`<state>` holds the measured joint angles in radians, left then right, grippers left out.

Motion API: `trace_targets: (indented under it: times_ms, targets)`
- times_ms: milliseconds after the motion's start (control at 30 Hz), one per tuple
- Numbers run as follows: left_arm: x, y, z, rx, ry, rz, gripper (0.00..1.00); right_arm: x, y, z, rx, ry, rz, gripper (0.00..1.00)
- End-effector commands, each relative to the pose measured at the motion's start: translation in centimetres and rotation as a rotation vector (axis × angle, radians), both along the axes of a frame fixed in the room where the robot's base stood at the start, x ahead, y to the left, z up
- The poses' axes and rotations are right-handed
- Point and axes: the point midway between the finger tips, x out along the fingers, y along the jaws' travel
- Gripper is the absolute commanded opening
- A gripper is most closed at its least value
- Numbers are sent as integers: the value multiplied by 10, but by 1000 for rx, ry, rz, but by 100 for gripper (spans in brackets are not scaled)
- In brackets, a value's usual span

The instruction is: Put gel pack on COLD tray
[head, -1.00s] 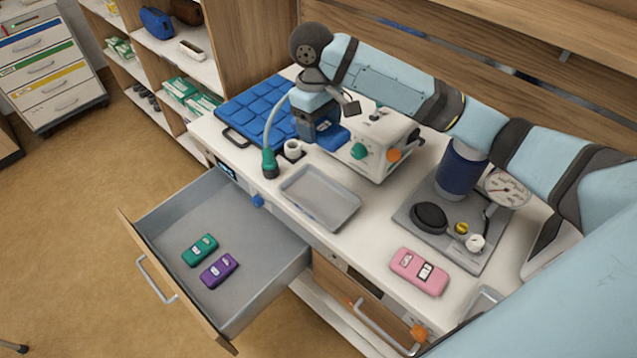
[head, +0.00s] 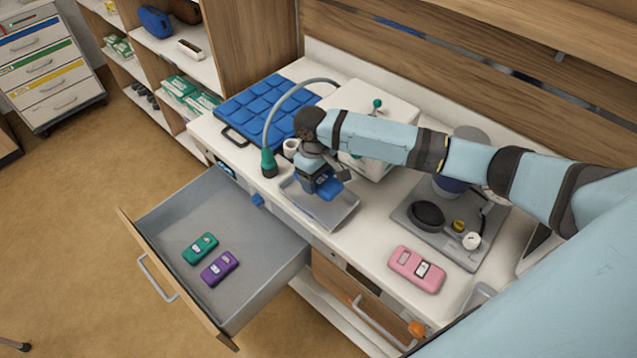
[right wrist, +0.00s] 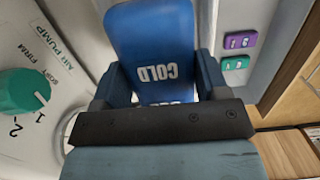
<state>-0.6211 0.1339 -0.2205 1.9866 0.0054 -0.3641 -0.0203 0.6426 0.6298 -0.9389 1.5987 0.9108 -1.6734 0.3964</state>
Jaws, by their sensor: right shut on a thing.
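A blue gel pack (head: 327,189) is held in my right gripper (head: 320,180). In the right wrist view the pack (right wrist: 152,35) shows white COLD lettering and sits between the two dark fingers. My right gripper (right wrist: 160,90) is shut on it. A shallow grey metal tray (head: 345,218) lies on the counter directly below the pack in the head view. The gripper and pack hide part of it. I see no COLD label on the tray, and I cannot tell the gap between pack and tray. My left gripper is not in view.
A white pump box (head: 392,102) stands behind the tray, with a green-ended hose (head: 268,162) to the left.

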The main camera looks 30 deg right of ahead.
Motion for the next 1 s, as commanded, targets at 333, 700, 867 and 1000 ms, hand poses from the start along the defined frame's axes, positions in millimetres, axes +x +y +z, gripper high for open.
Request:
trace_targets:
  times_ms: [333, 700, 867, 1000]
  targets:
    - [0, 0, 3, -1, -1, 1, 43, 0, 0, -30, 1, 0, 0, 38]
    - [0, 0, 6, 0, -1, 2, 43, 0, 0, -37, 1, 0, 0, 38]
    - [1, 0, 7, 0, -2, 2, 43, 0, 0, -41, 1, 0, 0, 38]
    - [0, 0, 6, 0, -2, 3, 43, 0, 0, -42, 1, 0, 0, 79]
